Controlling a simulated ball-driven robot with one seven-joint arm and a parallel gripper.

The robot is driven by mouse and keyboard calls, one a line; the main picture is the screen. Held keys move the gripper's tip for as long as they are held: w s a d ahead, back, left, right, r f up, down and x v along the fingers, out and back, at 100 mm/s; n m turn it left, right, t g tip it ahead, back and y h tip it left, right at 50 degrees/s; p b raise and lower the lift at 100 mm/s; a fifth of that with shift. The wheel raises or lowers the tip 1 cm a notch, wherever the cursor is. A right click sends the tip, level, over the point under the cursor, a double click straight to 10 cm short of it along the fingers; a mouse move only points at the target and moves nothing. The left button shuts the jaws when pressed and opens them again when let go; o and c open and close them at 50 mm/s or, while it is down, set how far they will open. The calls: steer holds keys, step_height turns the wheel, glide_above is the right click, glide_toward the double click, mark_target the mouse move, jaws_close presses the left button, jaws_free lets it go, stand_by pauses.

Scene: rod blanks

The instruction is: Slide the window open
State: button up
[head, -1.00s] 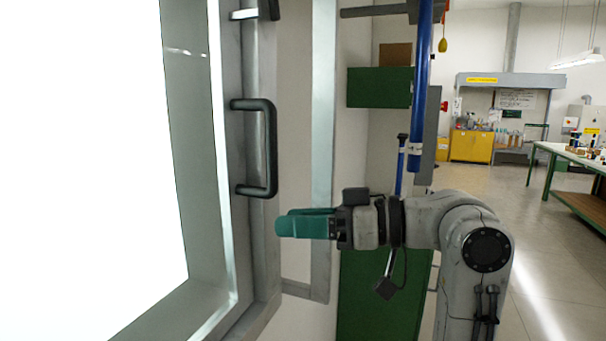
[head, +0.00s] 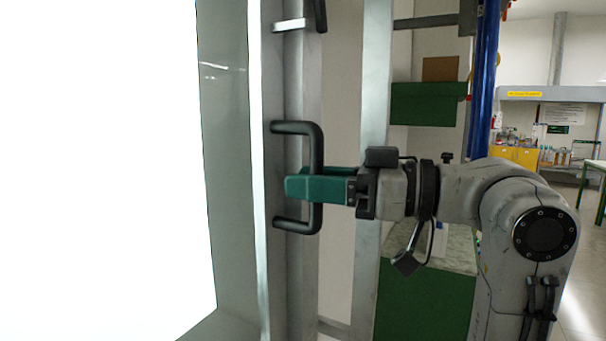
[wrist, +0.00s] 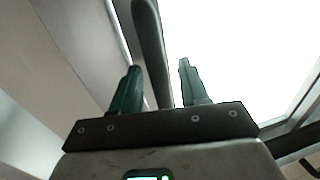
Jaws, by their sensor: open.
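The window has a grey metal frame (head: 302,285) around a bright white pane (head: 110,160). A black D-shaped handle (head: 317,145) stands upright on the frame. My gripper (head: 300,186) has teal fingers and reaches the lower half of the handle from the right. In the wrist view the handle bar (wrist: 150,50) passes between the two spread fingers of my gripper (wrist: 157,80). The gripper is open around the bar, with a visible gap on the right finger's side. Whether the left finger touches the bar is unclear.
A second black handle (head: 320,12) shows at the top. A green cabinet (head: 425,300) stands behind my arm, and a green box (head: 428,103) is on the wall. A blue pole (head: 485,80) rises behind my arm. Open floor lies at far right.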

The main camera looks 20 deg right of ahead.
steer(key=shift+x, duration=0.8)
jaws_close()
